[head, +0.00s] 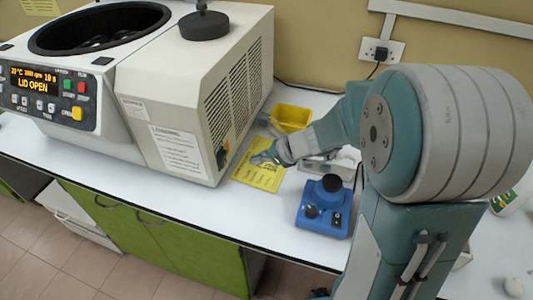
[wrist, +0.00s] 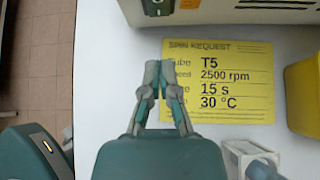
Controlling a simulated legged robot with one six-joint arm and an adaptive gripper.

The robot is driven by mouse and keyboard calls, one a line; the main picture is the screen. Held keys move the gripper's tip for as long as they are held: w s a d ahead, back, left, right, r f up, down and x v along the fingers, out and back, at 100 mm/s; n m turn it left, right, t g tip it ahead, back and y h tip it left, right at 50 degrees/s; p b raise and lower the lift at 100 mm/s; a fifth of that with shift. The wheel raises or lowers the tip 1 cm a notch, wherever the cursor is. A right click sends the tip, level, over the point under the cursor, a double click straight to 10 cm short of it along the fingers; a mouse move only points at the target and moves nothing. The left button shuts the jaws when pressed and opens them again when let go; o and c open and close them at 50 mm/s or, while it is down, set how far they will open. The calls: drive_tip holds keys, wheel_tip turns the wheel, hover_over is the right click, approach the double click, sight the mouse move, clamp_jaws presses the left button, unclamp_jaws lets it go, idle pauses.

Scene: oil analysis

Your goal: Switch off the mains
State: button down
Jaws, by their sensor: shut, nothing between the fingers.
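The centrifuge (head: 175,85) is a beige and grey machine on the bench, its bowl open and its panel (head: 45,93) lit with "LID OPEN". A small switch (head: 222,156) with an orange-lit part sits low on its vented right side. In the wrist view a dark rocker switch (wrist: 158,6) shows at the top edge, partly cut off; its position is unclear. My gripper (head: 258,158) is beside that side of the machine, above the yellow card. In the wrist view my gripper (wrist: 159,68) is shut and empty, its tips pointing toward the switch, apart from it.
A yellow "SPIN REQUEST" card (wrist: 220,100) lies on the white bench. A yellow tub (head: 291,118) stands behind my gripper, and a blue mixer (head: 324,207) stands at the front. A wall socket (head: 382,51) holds a black plug.

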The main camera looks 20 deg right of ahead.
sight(225, 153)
drive_tip(key=x, duration=0.3)
drive_tip(key=shift+a+f, duration=0.15)
drive_tip(key=shift+a, duration=0.05)
drive_tip(key=w+a, duration=0.2)
drive_tip(key=shift+a, duration=0.4)
drive_tip(key=shift+w+a, duration=0.25)
drive_tip(key=shift+a, duration=0.1)
drive_tip(key=shift+w+a+r, duration=0.25)
drive_tip(key=shift+a+r, duration=0.05)
drive_tip(key=shift+r, duration=0.15)
drive_tip(key=shift+r, duration=0.65)
drive_tip(key=shift+d, duration=0.1)
